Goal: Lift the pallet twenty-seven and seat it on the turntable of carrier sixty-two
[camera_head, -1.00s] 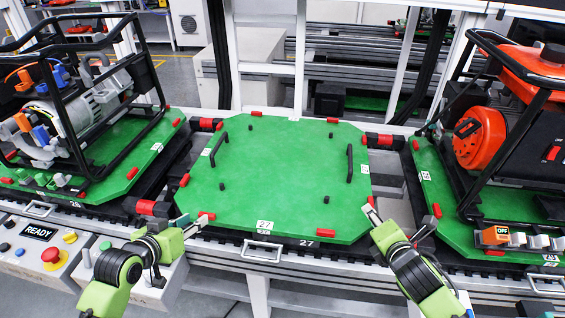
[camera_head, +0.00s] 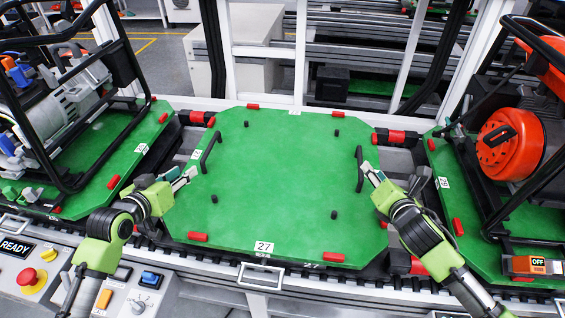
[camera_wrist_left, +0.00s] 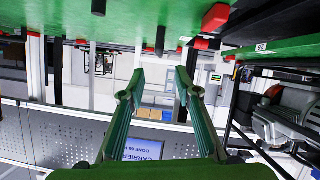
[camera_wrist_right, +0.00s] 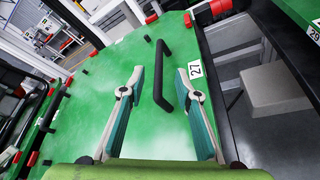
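Pallet 27 (camera_head: 275,200) is a flat green plate with red corner blocks, small black pegs and a "27" label at its front. It lies on the conveyor. It has a black left handle (camera_head: 211,151) and a black right handle (camera_head: 360,168). My left gripper (camera_head: 189,173) is open beside the left handle, apart from it. In the left wrist view its open fingers (camera_wrist_left: 160,76) are empty, with the green plate at the top. My right gripper (camera_head: 370,168) is open close to the right handle. In the right wrist view the handle (camera_wrist_right: 159,70) shows between the open fingers (camera_wrist_right: 160,74).
A green pallet (camera_head: 130,160) with a black-framed machine stands at the left. Pallet 29 (camera_head: 466,205) with a red machine stands at the right. A control panel (camera_head: 40,270) with a READY sign and red button is at front left. Carrier sixty-two's turntable is not identifiable.

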